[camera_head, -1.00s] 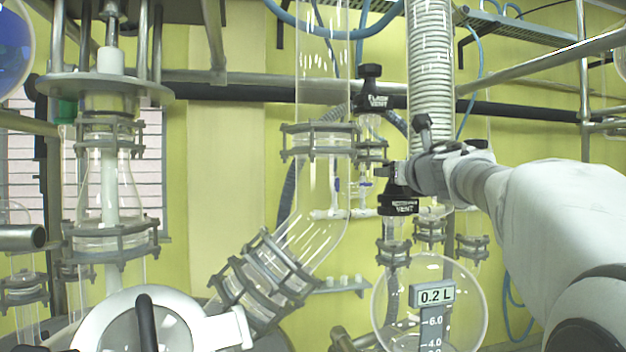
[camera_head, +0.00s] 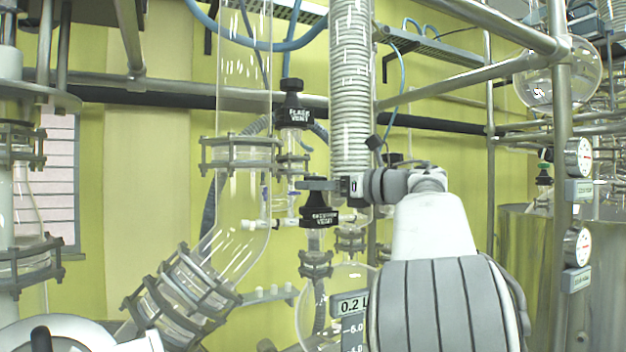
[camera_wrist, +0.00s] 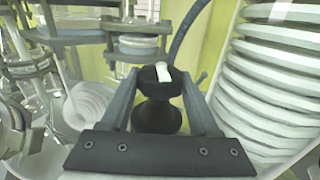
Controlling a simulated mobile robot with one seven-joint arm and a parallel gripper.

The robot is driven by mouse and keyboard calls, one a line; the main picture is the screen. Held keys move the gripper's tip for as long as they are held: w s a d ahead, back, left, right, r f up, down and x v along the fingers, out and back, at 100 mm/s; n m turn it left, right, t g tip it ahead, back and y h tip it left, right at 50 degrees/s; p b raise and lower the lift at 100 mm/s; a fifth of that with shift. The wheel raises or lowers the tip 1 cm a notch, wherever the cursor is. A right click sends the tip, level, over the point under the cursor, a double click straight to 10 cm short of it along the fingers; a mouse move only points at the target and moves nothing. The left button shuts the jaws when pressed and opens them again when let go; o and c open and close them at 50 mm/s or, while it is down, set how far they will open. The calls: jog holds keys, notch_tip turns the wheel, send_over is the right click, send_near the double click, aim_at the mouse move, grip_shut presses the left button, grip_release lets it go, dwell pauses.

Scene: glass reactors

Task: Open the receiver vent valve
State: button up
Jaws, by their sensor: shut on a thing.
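The receiver vent valve (camera_head: 319,217) is a black knob with a white label, above the clear round receiver flask (camera_head: 312,312). My gripper (camera_head: 316,184) reaches it from the right and is at the top of the knob. In the wrist view, my gripper's two grey fingers (camera_wrist: 160,88) stand on either side of the black knob (camera_wrist: 156,117) and are shut on it. A white mark shows on the knob's top. The fingers hide part of the knob, and I cannot tell how far it is turned.
The flask vent (camera_head: 293,100), a similar black knob, stands behind and to the upper left. A ribbed glass column (camera_head: 351,85) rises close beside my gripper. A clamped glass elbow (camera_head: 235,215) is on the left. Metal rails (camera_head: 470,75) and gauges (camera_head: 578,158) are on the right.

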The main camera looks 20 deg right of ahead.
jog(key=shift+n+y, duration=0.3)
jog(key=shift+y, duration=0.1)
jog(key=o, duration=1.4)
